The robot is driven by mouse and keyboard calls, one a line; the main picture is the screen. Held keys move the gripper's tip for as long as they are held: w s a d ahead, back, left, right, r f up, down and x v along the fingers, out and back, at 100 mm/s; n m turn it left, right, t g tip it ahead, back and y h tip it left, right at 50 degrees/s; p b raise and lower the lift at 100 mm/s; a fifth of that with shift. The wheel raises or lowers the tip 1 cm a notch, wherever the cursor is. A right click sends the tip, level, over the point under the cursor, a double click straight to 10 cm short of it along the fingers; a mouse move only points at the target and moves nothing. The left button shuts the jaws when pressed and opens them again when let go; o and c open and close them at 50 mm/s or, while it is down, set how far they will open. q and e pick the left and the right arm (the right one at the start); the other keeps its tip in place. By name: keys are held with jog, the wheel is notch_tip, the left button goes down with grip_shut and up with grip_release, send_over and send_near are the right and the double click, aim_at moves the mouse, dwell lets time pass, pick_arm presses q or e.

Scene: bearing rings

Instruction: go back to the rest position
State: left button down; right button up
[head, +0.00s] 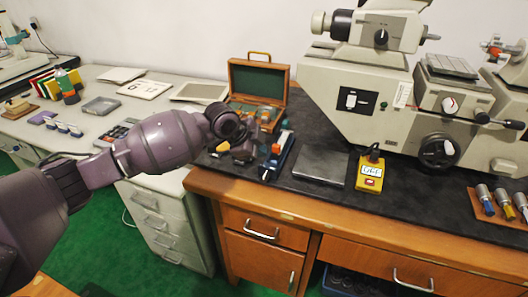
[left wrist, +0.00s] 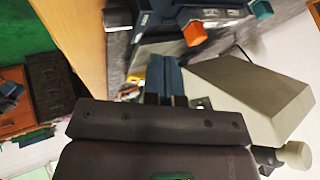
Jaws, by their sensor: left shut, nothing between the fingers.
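My left arm reaches in from the left of the head view, and its gripper (head: 243,154) is over the left end of the dark mat on the wooden bench. Its shut fingers (left wrist: 165,88) show at the middle of the left wrist view, with nothing between them. A blue and dark device (head: 279,156) with an orange end lies just right of the gripper. An orange cap (left wrist: 194,33) shows beyond the fingers in the left wrist view. My right gripper is in neither view.
An open wooden case (head: 258,78) stands behind the gripper. A yellow meter (head: 370,172) and a grey plate (head: 321,164) lie to the right, in front of a large measuring machine (head: 350,105). A lower grey desk (head: 100,122) with papers and small items is on the left.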

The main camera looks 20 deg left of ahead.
pick_arm(q)
jog(key=v, duration=0.5)
jog(key=shift+s+a+r+p, duration=0.1)
jog(key=shift+s+r+p, duration=0.1)
jog(key=shift+r+p, duration=0.15)
jog(key=w+d+r+n+t+h, duration=0.2)
jog(key=w+d+r+n+t, duration=0.15)
jog(key=t, duration=0.25)
jog(key=s+a+f+n+y, duration=0.2)
jog(key=s+f+n, duration=0.2)
jog(key=s+f, duration=0.5)
jog(key=s+a+f+n+y, duration=0.2)
jog(key=s+f, duration=0.8)
jog(key=s, duration=0.5)
jog(key=s+a+f+n+y, duration=0.3)
jog(key=s+f+n, duration=0.3)
jog(key=s+f, duration=0.3)
jog(key=s, duration=0.3)
jog(key=shift+s+a+f+n, duration=0.2)
jog(key=shift+s+a+n, duration=0.1)
jog(key=shift+s+n, duration=0.05)
